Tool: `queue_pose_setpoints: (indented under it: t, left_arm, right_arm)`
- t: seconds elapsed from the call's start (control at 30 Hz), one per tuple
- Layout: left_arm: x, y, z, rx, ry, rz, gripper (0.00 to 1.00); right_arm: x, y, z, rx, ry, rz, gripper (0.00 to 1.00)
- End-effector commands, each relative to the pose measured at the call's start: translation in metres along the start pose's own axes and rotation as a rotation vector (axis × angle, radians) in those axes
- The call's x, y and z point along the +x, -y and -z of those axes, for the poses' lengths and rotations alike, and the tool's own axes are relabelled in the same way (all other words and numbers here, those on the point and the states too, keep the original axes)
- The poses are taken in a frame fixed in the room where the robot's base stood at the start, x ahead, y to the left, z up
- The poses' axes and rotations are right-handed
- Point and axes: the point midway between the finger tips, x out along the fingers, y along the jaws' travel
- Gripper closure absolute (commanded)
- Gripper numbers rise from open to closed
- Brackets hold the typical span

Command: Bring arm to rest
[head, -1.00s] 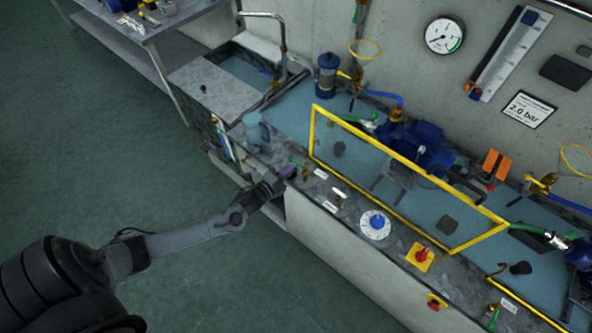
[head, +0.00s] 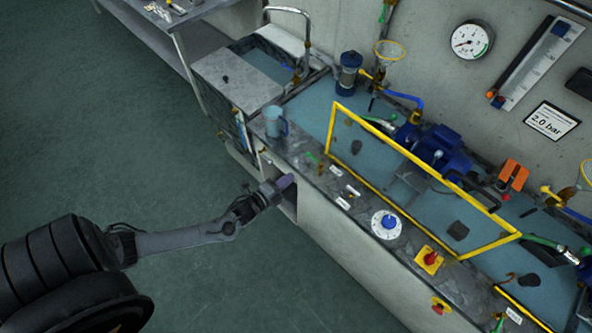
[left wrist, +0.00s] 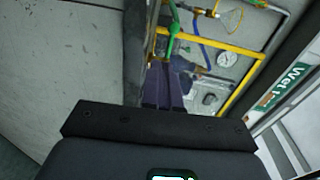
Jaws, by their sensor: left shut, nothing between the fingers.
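My left arm comes in from the left in the head view. Its gripper (head: 286,182) is shut and empty, with purple fingertips, just off the front of the pump bench (head: 318,172), near a recess below the worktop. In the left wrist view the purple fingers (left wrist: 166,85) are together, with a green handle and the yellow frame beyond them. My right gripper is in neither view.
A light blue jug (head: 275,122) stands on the worktop near the sink (head: 262,72). A yellow frame (head: 400,150) stands over the blue pump (head: 437,148). A dial (head: 385,224) and a red switch (head: 430,259) sit along the front edge. The floor (head: 100,140) to the left is clear.

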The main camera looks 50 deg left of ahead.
Motion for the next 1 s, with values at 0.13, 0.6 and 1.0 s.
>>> queue_pose_setpoints:
  t: [0.13,0.6,1.0]
  left_arm:
    - [-0.026,0.000,0.001,0.001,-0.001,-0.003,1.00]
    - [-0.065,-0.012,0.012,-0.040,0.018,-0.018,1.00]
    - [-0.064,0.062,0.116,-0.665,0.138,-0.227,1.00]
  right_arm:
    - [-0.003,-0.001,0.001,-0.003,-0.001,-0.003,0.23]
    - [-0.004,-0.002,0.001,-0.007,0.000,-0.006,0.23]
    - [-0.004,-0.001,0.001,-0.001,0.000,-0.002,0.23]
